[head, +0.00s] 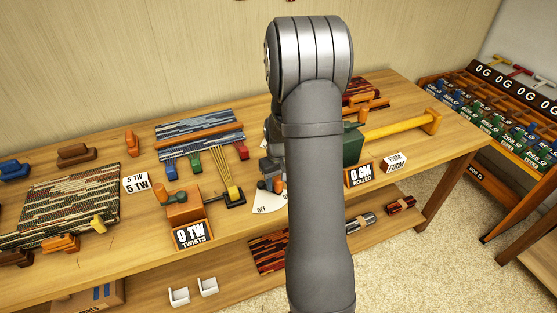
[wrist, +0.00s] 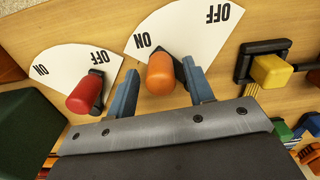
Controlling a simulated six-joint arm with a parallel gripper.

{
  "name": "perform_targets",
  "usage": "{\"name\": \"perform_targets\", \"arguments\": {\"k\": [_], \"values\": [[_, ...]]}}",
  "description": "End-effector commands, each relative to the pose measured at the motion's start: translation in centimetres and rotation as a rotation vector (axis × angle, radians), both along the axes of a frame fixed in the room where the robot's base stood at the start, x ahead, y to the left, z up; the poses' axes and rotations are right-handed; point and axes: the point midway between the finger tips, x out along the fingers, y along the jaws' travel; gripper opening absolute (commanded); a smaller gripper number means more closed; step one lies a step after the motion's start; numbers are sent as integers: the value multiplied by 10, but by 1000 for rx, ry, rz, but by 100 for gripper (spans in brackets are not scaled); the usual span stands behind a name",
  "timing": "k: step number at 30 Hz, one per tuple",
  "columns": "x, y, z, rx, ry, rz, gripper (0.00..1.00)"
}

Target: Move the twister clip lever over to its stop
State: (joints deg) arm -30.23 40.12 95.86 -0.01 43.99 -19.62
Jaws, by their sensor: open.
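In the wrist view my gripper (wrist: 160,72) is open, with one blue finger on each side of an orange lever knob (wrist: 160,74). Gaps show between the knob and both fingers. The knob stands at a white fan-shaped plate (wrist: 182,30) marked ON at left and OFF at right; the knob is nearer ON. A red lever knob (wrist: 85,94) stands at a second ON/OFF plate (wrist: 72,72) to the left. No label shows which lever is the twister clip's.
A yellow block (wrist: 270,71) on a black clip stands right of the gripper in the wrist view. A dark green block (wrist: 30,125) is at left. In the head view, the wooden twister box (head: 184,208) with its "0 TW TWISTS" sign (head: 192,235) stands left of my arm.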

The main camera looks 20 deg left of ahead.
Motion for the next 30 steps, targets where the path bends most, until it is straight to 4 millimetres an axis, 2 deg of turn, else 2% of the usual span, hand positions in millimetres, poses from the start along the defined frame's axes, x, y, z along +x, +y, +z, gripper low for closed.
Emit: {"name": "perform_targets", "arguments": {"k": [12, 18, 24, 30], "values": [[1, 0, 99, 3, -7, 0, 48], [1, 0, 138, 3, -5, 0, 48], [0, 0, 157, 2, -3, 0, 48], [0, 0, 160, 1, -2, 0, 48]]}}
